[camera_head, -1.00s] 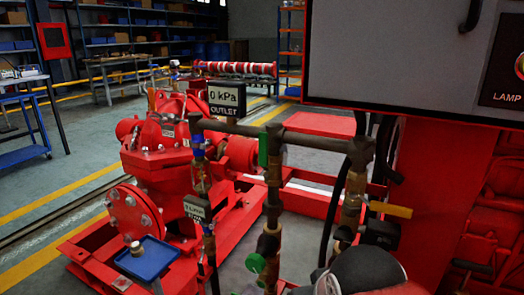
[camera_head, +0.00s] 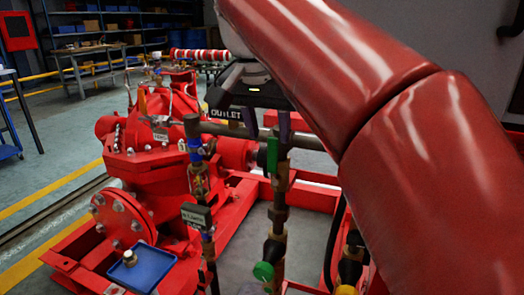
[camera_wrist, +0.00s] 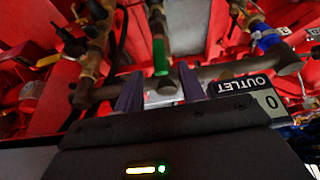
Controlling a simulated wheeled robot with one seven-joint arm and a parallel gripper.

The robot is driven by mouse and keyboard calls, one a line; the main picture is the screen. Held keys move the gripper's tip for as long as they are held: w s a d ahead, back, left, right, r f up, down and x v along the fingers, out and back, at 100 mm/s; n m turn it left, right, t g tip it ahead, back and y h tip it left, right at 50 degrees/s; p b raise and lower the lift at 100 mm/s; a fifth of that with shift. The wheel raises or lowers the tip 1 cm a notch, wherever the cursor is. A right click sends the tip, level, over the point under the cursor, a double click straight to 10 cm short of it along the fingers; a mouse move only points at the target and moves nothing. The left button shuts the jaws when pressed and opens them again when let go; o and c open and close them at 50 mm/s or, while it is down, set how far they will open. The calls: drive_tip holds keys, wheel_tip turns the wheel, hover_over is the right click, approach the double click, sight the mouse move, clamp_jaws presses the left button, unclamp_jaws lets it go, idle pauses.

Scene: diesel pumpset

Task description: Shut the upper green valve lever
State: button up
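The upper green valve lever (camera_head: 272,155) hangs straight down on the vertical brass-and-dark pipe in the head view. In the wrist view the green lever (camera_wrist: 159,57) points at the gap between my fingers, a little beyond the tips. My gripper (camera_head: 267,128) is open and empty, just above the lever, with its fingers pointing down. In the wrist view both fingers of my gripper (camera_wrist: 161,88) stand apart, with a grey pipe crossing beyond them. Whether a finger touches the lever cannot be told. My red arm hides the right side of the head view.
A lower round green handle (camera_head: 263,271) sits on the same pipe. A blue-handled gauge pipe (camera_head: 199,180) stands to the left. The OUTLET display (camera_wrist: 245,87) is close beside my gripper. A red pump (camera_head: 150,165) and a blue tray (camera_head: 145,268) lie further left.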

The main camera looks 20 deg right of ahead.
sight(272, 149)
drive_tip(key=b+x, duration=0.1)
drive_tip(key=x, duration=0.5)
drive_tip(key=shift+w+d+f, duration=0.1)
drive_tip(key=shift+f, duration=0.15)
clamp_jaws()
